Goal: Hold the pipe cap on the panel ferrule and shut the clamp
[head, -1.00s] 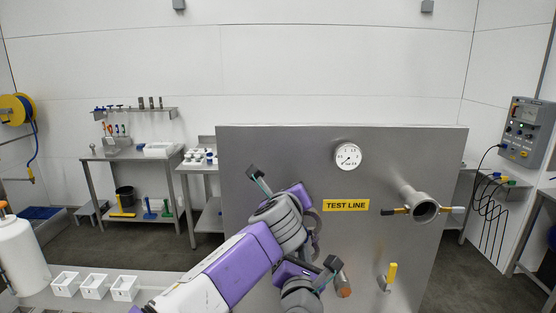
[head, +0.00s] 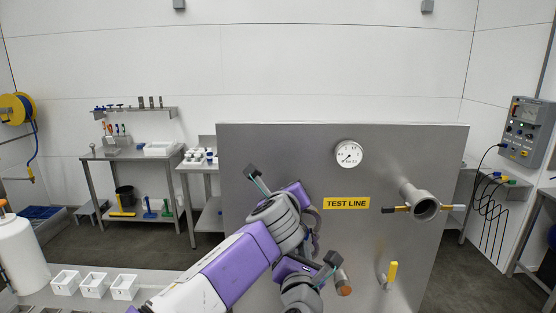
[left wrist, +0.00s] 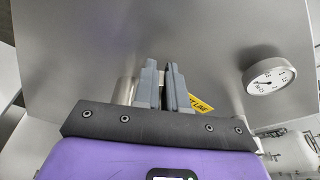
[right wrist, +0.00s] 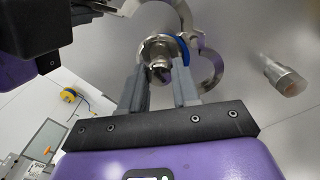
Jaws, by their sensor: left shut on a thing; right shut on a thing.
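The pipe cap (right wrist: 159,70), a steel piece with a knob, sits between the fingers of my right gripper (right wrist: 158,93), which is shut on it. A blue ring (right wrist: 184,50) shows behind the cap; the ferrule is mostly hidden, and I cannot tell if cap and ferrule touch. The clamp (right wrist: 212,72) hangs open around them, its curved halves apart. In the head view the clamp (head: 317,220) is partly hidden by my left gripper (head: 304,205). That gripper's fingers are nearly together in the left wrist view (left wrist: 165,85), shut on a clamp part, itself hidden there.
A copper-ended stub (head: 343,285) juts close to my right gripper. White bins (head: 94,286) stand at lower left.

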